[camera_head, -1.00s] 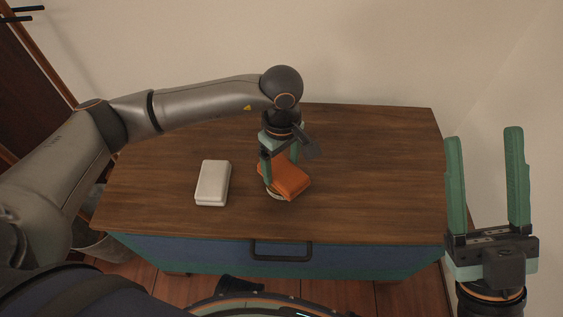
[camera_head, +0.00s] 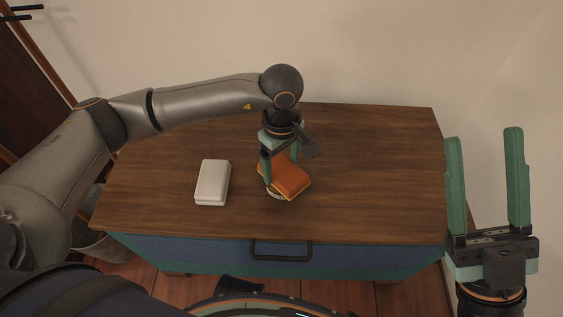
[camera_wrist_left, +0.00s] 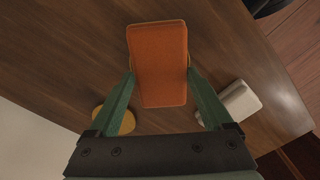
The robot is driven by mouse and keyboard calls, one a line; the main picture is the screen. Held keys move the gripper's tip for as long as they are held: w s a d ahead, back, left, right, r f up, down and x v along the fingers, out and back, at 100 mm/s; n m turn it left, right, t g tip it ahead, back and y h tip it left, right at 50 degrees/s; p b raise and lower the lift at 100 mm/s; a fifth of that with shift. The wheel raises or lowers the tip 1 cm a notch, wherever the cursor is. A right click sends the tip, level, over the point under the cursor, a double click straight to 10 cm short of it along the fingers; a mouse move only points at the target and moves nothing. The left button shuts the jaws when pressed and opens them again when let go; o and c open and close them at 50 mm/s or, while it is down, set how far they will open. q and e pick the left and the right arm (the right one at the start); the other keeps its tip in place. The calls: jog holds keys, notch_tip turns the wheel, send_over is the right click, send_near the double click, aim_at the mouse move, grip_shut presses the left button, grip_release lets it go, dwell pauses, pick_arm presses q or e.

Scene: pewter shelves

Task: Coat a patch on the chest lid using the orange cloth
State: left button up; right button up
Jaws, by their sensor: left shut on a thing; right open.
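The orange cloth (camera_head: 292,181) is a thick folded pad over the wooden chest lid (camera_head: 370,170), near its middle. My left gripper (camera_head: 277,177) is shut on it from above. In the left wrist view the cloth (camera_wrist_left: 160,75) lies between the two green fingers. Whether its underside touches the lid is hidden. My right gripper (camera_head: 484,134) is open and empty, off the chest's right end.
A pale grey-white block (camera_head: 212,183) lies on the lid left of the cloth. The chest's blue front has a dark handle (camera_head: 281,251). The lid's right part is clear. A wall stands close behind the chest, and a grey bin (camera_head: 100,245) is at its left.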

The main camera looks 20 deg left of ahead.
aim_at(281, 168)
dwell(0.6)
pick_arm(q)
jog(key=shift+r+p, duration=2.15)
jog(key=shift+r, duration=1.35)
